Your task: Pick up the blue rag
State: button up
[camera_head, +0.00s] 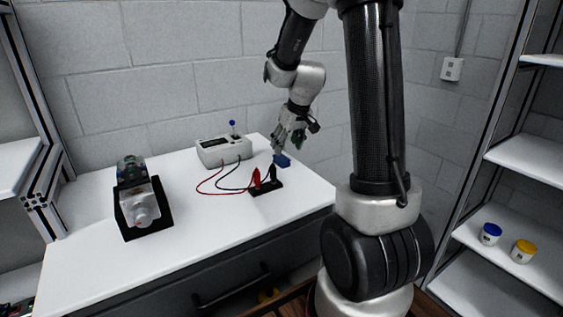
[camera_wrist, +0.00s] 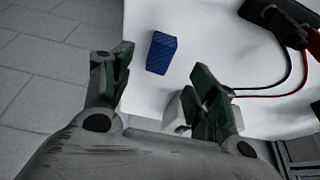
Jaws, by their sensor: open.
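The blue rag (camera_head: 282,160) lies on the white table near its far right edge. In the wrist view the blue rag (camera_wrist: 161,53) is a small textured block-like shape on the white surface, ahead of the gap between my fingers. My gripper (camera_head: 290,139) is above and close to the rag in the head view. In the wrist view my gripper (camera_wrist: 160,88) has its two fingers spread apart with nothing between them. The rag is not touched by the fingers in the wrist view.
A white meter box (camera_head: 224,150) stands left of the rag, with red and black leads running to a black block (camera_head: 266,187) holding plugs. A servo device (camera_head: 141,202) sits farther left. Shelves (camera_head: 520,215) with blue-lidded and yellow-lidded jars stand at right.

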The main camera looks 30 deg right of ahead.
aim_at(283, 158)
jog(key=x, duration=0.6)
jog(key=shift+f, duration=0.2)
jog(key=c, duration=0.9)
